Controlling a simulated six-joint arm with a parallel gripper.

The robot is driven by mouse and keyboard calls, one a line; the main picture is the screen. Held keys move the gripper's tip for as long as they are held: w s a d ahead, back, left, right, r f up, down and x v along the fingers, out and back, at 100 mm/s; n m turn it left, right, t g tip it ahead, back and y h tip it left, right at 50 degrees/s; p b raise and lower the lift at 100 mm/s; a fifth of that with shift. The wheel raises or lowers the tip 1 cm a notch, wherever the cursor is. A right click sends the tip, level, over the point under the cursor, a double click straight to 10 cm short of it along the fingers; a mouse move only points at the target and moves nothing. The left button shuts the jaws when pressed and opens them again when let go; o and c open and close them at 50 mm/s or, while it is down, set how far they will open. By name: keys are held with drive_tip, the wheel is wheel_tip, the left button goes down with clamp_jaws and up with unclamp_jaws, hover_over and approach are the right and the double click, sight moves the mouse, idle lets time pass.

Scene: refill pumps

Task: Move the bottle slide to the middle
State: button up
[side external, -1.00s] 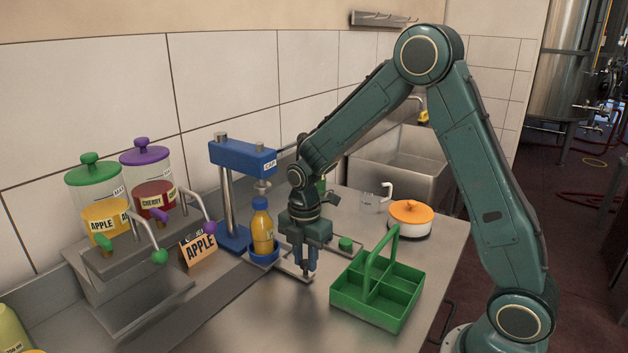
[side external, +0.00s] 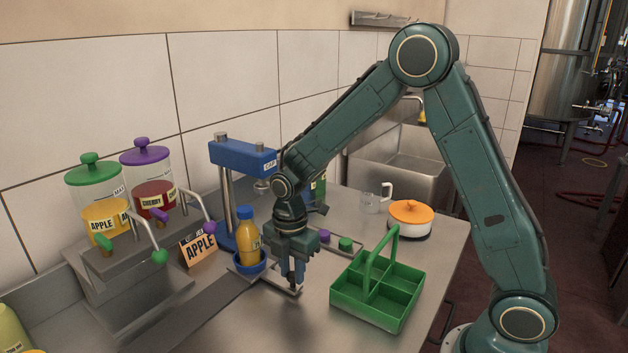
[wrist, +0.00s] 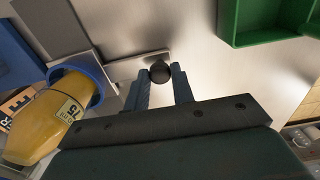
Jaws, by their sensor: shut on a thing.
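The bottle slide is a blue cup (side external: 249,263) on a grey rail, with a flat metal arm (side external: 279,287) reaching out to a dark knob (wrist: 160,71). A yellow bottle with a blue cap (side external: 247,238) stands upright in the cup. It also shows in the wrist view (wrist: 42,128), beside the blue cup (wrist: 97,82). My gripper (side external: 292,280) is low over the table, right of the bottle. In the wrist view its fingers (wrist: 160,80) are shut around the knob. The knob is hidden in the side view.
A blue capping press (side external: 240,153) stands behind the bottle. A green divided crate (side external: 345,297) stands close on the right. An orange-lidded pot (side external: 410,212) is farther back.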

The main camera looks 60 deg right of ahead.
drive_tip(key=shift+a, duration=2.2)
drive_tip(key=o, duration=0.9)
drive_tip(key=shift+r, duration=0.1)
wheel_tip(320, 180, up, 14)
drive_tip(key=shift+f, duration=0.15)
